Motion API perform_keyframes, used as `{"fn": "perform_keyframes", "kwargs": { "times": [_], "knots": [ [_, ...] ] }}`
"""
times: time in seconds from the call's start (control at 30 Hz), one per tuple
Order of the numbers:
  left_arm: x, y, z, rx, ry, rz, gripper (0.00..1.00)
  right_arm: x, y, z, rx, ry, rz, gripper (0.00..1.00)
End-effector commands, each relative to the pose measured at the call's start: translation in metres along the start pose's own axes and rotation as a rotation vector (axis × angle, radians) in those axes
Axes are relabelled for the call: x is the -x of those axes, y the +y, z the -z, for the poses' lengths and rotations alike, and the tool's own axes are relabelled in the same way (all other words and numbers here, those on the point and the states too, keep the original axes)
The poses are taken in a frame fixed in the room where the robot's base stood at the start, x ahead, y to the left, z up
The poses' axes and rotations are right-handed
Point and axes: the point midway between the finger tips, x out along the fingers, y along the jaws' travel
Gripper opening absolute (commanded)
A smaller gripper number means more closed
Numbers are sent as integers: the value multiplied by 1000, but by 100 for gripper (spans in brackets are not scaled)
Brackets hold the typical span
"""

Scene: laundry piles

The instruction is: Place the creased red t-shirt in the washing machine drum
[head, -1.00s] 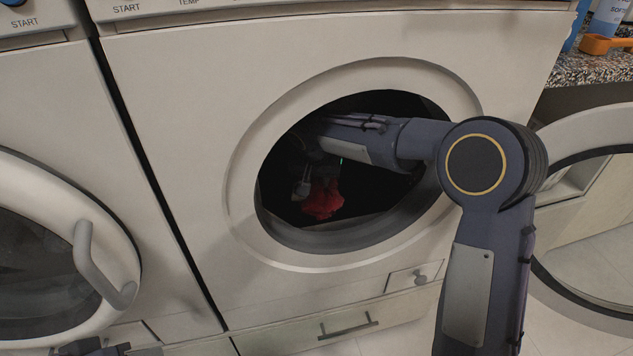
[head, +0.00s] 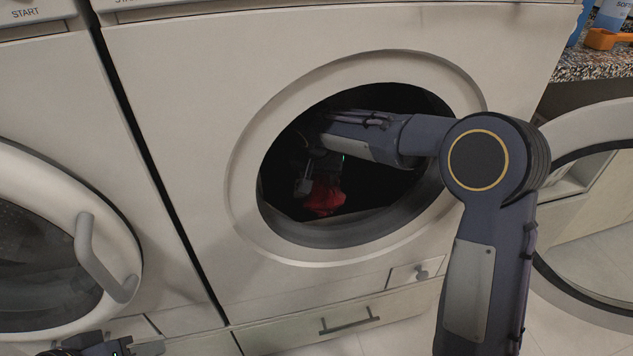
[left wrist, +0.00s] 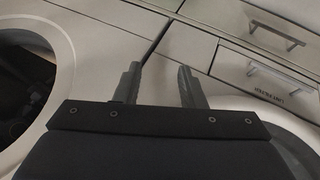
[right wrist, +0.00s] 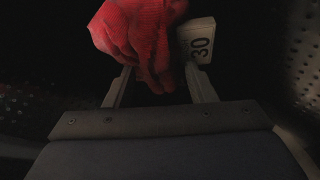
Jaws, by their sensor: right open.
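The red t-shirt (head: 324,197) is a crumpled bundle inside the dark washing machine drum (head: 400,210), seen through the round opening. My right arm reaches in through that opening. My right gripper (right wrist: 160,75) is open, with the red cloth (right wrist: 135,30) between and beyond its fingertips. A pale piece marked "30" (right wrist: 198,40) shows by the right fingertip. Whether the cloth touches the drum floor is hard to tell in the dark. My left gripper (left wrist: 158,80) is open and empty, outside and low in front of the machines; part of it shows at the head view's bottom left.
The machine's open door (head: 590,210) hangs on the right. A neighbouring machine with a closed door and grey handle (head: 100,262) stands on the left. Drawers (head: 350,322) lie below. A speckled counter (head: 600,65) with bottles and an orange object is at upper right.

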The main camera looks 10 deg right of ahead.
Motion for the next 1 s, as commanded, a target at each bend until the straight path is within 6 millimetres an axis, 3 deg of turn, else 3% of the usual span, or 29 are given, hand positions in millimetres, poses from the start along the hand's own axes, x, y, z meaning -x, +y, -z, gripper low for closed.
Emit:
{"fn": "perform_keyframes", "kwargs": {
  "times": [0.13,0.4,0.63,1.0],
  "knots": [
    [14,7,7,0,0,0,36,22,0,2,1,2,0,50],
    [20,9,10,0,0,0,36,41,-1,-58,6,2,1,50],
    [25,11,12,0,0,0,36,55,0,-96,3,1,0,50],
    [26,12,13,0,0,0,36,61,3,-110,-2,-2,2,50]
  ]
}}
